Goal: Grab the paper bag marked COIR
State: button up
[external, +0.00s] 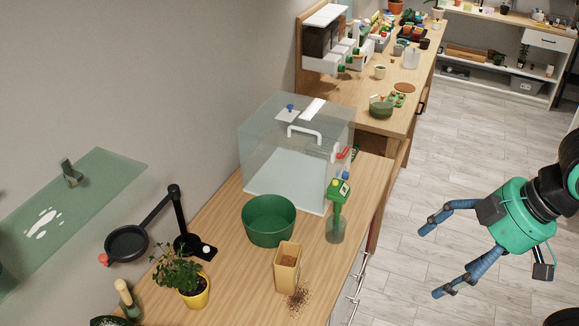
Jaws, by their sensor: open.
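A tan, open-topped paper bag (287,274) stands upright on the wooden counter, near its front edge. Something brown shows inside its mouth. No lettering can be read on it from this view, so I cannot tell whether it is marked COIR. My gripper (431,262) is at the right, over the floor side of the counter. Its two blue fingers are spread wide and point left toward the counter. Nothing is between them, and the gripper is well apart from the bag.
Dark crumbs (298,299) lie by the bag. A green tub (269,220) and a green-topped bottle (337,212) stand behind it. A clear case (290,160) is farther back. A yellow-potted plant (187,285) stands left. The floor (440,180) beside the counter is clear.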

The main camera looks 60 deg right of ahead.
jog(key=w+d+f+n+g+p, duration=0.1)
jog(key=w+d+g+p, duration=0.15)
jog(key=w, duration=0.85)
jog(key=w+d+f+g+p, duration=0.1)
jog(key=w+d, duration=0.2)
jog(key=w, duration=0.7)
jog(key=w+d+f+g+p, duration=0.1)
jog(key=w+d+f, duration=0.3)
jog(key=w+f, duration=0.3)
jog(key=w+d+f+n+g+p, duration=0.1)
jog(key=w+d+f, duration=0.3)
jog(key=w+f, duration=0.4)
jog(key=shift+d+f, duration=0.15)
jog(key=shift+f, duration=0.4)
jog(key=shift+f, duration=0.1)
send_over(289, 243)
jog(key=s+a, duration=0.2)
jog(key=a, duration=0.2)
jog(key=shift+f+b, duration=0.3)
jog(key=shift+f, duration=3.9)
jog(key=shift+f, duration=0.1)
